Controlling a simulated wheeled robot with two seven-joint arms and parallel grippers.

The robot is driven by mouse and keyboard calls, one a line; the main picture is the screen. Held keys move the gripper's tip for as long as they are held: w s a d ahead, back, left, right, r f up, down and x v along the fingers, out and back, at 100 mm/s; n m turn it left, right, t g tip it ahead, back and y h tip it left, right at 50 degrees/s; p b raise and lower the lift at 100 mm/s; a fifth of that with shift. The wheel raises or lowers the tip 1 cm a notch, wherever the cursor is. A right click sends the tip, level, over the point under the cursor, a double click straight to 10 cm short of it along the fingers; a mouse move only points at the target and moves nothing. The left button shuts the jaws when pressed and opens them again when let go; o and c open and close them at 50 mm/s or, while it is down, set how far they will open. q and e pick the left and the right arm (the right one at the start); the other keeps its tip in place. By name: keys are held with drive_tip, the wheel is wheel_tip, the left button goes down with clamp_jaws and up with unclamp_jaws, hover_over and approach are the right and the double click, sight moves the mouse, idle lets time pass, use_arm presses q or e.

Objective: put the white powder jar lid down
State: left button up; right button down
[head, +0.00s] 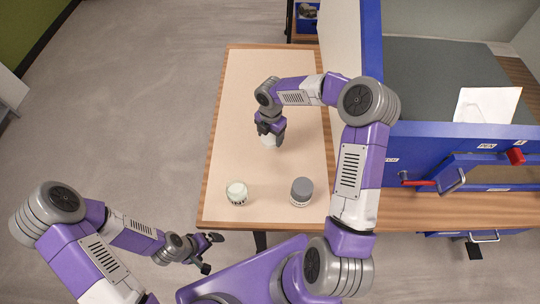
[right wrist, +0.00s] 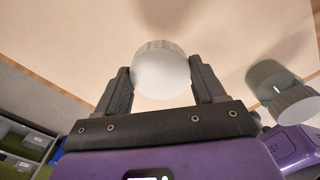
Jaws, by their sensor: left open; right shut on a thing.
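The white lid (head: 269,141) is pinched between the fingers of my right gripper (head: 270,128), over the middle of the wooden table's pale top. The lid also shows between both fingers in the right wrist view (right wrist: 161,72). I cannot tell whether it touches the table. A jar with a pale whitish top (head: 237,190) and a dark-lettered label stands near the table's front edge; it appears to have no lid on. My left gripper (head: 209,253) is open and empty, off the table's front edge at lower left.
A grey-topped jar (head: 302,188) stands to the right of the pale jar. The table top (head: 250,85) is bare behind and left of my right gripper. A blue-framed cabinet (head: 430,150) with red and metal handles borders the table on the right.

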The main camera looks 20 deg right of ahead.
sight(270, 151)
drive_tip(key=shift+f, duration=3.55)
drive_tip(key=shift+f, duration=0.2)
drive_tip(key=shift+c, duration=0.5)
unclamp_jaws()
wheel_tip(270, 151, up, 12)
drive_tip(key=shift+r, duration=0.25)
